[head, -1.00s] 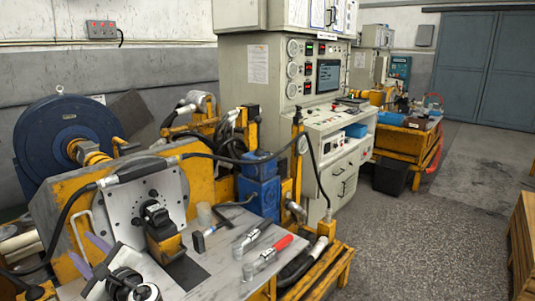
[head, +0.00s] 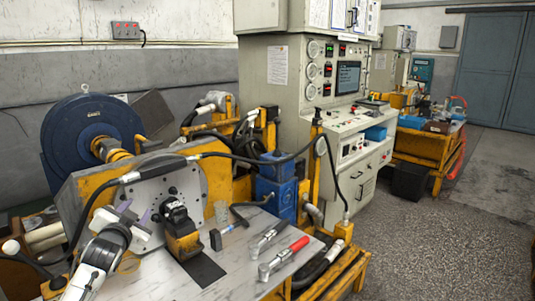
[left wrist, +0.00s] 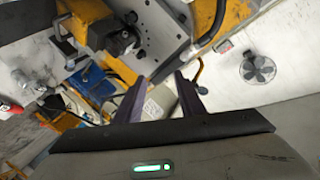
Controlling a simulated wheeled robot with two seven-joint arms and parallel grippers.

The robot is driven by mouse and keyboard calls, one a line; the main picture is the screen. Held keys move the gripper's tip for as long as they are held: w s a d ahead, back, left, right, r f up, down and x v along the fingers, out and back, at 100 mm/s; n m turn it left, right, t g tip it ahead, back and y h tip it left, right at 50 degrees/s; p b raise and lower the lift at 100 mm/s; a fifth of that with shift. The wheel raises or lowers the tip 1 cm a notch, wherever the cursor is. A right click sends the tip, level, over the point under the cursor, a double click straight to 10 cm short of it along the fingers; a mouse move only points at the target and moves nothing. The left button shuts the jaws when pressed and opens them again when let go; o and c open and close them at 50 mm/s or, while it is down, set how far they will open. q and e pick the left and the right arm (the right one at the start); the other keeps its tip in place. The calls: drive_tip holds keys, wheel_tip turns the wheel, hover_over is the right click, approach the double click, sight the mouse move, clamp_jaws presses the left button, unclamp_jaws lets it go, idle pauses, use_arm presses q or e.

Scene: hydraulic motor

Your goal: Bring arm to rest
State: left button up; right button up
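My left gripper (head: 134,211) is at the lower left in the head view, in front of the upright metal plate of the yellow test stand. In the left wrist view, the two dark fingers of the left gripper (left wrist: 162,92) stand apart with nothing between them. The black motor part (head: 177,220) is mounted at the plate's front, to the right of my left gripper. It also shows at the top of the left wrist view (left wrist: 115,42). My right arm and gripper are not in view.
A black hose (head: 85,225) arches close to my left arm. A blue round housing (head: 85,140) stands behind. Floor at right is open.

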use_arm(q)
drive_tip(key=s+d+f+n+g+h, duration=0.1)
drive_tip(key=s+d+f+h, duration=0.1)
drive_tip(key=s+d+f, duration=0.65)
drive_tip(key=s+d+f+n+g+h, duration=0.1)
drive_tip(key=s+d+f+h, duration=0.35)
drive_tip(key=f, duration=0.75)
drive_tip(key=s+d+f+g, duration=0.1)
drive_tip(key=s+d+f, duration=0.2)
drive_tip(key=s, duration=0.7)
drive_tip(key=s+d+f+g, duration=0.2)
drive_tip(key=s+d+f, duration=0.2)
drive_tip(key=s, duration=0.6)
drive_tip(key=s+d+f+g, duration=0.1)
drive_tip(key=s+d+f, duration=0.3)
drive_tip(key=s, duration=0.7)
wheel_tip(320, 180, down, 2)
drive_tip(key=shift+g, duration=0.4)
